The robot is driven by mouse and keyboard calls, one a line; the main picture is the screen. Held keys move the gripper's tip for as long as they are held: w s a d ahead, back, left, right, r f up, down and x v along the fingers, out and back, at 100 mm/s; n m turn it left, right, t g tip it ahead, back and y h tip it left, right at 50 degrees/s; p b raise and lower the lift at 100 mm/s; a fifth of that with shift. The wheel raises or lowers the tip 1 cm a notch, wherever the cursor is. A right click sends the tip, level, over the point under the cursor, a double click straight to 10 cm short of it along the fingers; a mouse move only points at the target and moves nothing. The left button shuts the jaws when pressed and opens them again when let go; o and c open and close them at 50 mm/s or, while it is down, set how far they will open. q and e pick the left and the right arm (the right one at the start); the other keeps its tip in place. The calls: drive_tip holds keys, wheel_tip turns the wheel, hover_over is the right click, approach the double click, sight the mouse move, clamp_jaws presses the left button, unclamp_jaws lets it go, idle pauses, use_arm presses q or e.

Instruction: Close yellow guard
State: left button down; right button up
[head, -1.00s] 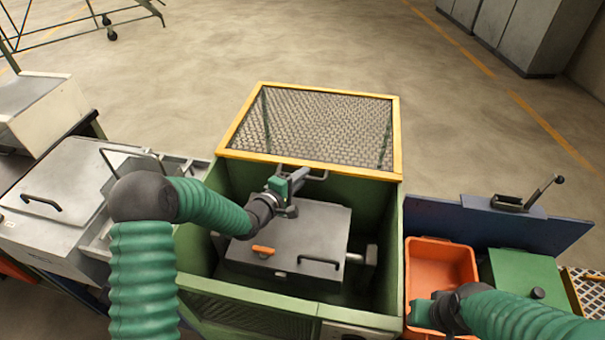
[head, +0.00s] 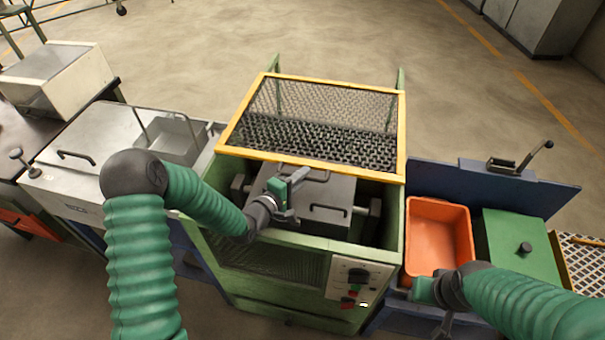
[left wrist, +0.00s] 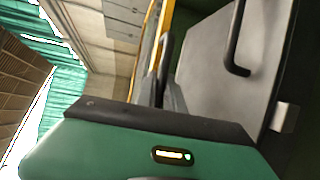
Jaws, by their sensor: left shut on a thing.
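The yellow guard (head: 226,133) is a yellow-framed mesh panel in the head view, with its near edge over the back part of the green furnace housing (head: 395,215). A dark handle (head: 318,176) sits at its near edge. My left gripper (head: 300,177) is at this handle and shut on it. In the left wrist view the handle (left wrist: 166,50) stands beside the yellow edge, behind my gripper's green body; the fingertips are mostly hidden. My right gripper (head: 442,318) is low at the right, near the orange bin; its jaws are too unclear to read.
A grey lid with a black handle (head: 330,211) lies inside the housing, partly under the guard. A control panel (head: 352,280) is on the housing front. The orange bin (head: 437,210) and green box (head: 515,255) stand right. A grey cabinet (head: 85,175) stands left.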

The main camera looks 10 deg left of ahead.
use_arm(q)
drive_tip(key=shift+f, duration=0.2)
drive_tip(key=c, duration=1.7)
unclamp_jaws()
drive_tip(key=shift+o, duration=1.2)
drive_tip(key=shift+w, duration=0.15)
